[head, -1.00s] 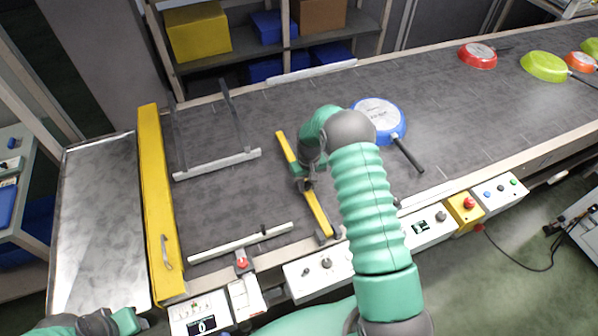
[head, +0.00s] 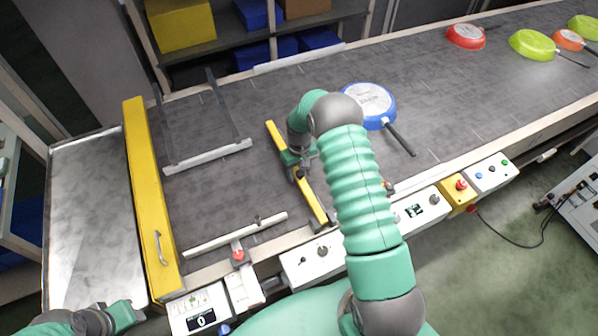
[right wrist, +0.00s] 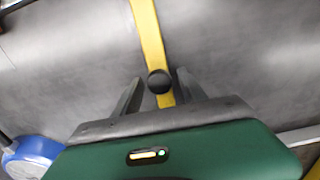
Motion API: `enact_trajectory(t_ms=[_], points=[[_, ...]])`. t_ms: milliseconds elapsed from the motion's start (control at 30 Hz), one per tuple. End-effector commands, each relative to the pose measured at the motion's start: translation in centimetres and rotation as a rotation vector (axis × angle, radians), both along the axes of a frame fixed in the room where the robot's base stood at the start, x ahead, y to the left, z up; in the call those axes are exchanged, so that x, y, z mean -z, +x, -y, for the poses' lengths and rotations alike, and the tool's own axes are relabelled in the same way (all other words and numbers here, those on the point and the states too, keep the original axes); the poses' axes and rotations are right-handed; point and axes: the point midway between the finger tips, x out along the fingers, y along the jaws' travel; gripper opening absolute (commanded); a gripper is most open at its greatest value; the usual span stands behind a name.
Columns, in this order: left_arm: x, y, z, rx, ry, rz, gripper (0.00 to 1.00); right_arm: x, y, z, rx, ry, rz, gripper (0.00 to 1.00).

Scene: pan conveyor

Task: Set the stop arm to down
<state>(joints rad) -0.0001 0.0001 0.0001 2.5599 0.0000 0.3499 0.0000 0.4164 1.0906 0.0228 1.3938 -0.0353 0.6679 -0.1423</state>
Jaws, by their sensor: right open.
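The stop arm is a yellow bar (head: 315,204) that reaches from the near rail out over the grey belt, slanting to the upper left in the head view. I cannot tell how high it is above the belt. In the right wrist view the bar (right wrist: 148,35) runs down between the fingers, with a round black knob (right wrist: 158,82) on it. My right gripper (head: 299,174) is open at the middle of the bar, one finger on each side near the knob; contact is unclear. My left gripper (head: 130,315) is at the lower left, away from the bar, its fingers unclear.
A blue pan (head: 368,104) lies on the belt (head: 440,100) right of my right arm. A red pan (head: 465,37) and green pans (head: 532,45) are farther right. A yellow gate (head: 146,200) and white guide rails (head: 208,157) are left. Control boxes (head: 310,261) line the near edge.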

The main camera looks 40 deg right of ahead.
Motion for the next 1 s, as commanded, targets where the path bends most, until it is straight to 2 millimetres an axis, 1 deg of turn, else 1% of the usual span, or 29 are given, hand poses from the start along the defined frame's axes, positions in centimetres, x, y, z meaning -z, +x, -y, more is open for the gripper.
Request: enact_trajectory(t_ms=[133, 233, 367, 500, 600, 700, 833, 1000], points=[[0.2, 0.0, 0.0, 0.0, 0.0, 0.0, 0.36, -0.7, 0.0, 0.0, 0.0, -0.001, 0.001, 0.49], [0.5, 0.0, 0.0, 0.0, 0.0, 0.0, 0.36, -2.4, 0.2, 0.1, 0.0, -0.001, 0.002, 0.49], [1.2, 0.0, 0.0, 0.0, 0.0, 0.0, 0.36, -6.0, 0.3, 0.2, 0.0, -0.002, 0.004, 0.49], [1.8, 0.0, 0.0, 0.0, 0.0, 0.0, 0.36, -10.2, 0.5, 0.2, 0.001, -0.001, 0.003, 0.49], [2.1, 0.0, 0.0, 0.0, 0.0, 0.0, 0.36, -12.9, 0.6, 0.3, 0.0, -0.001, 0.003, 0.49], [2.2, 0.0, 0.0, 0.0, 0.0, 0.0, 0.36, -14.8, 0.6, 0.3, 0.0, 0.001, 0.0, 0.49], [2.3, 0.0, 0.0, 0.0, 0.0, 0.0, 0.36, -16.3, 0.7, 0.3, 0.0, 0.001, -0.002, 0.49], [2.3, 0.0, 0.0, 0.0, 0.0, 0.0, 0.36, -16.6, 0.7, 0.3, 0.0, 0.002, -0.004, 0.49]])
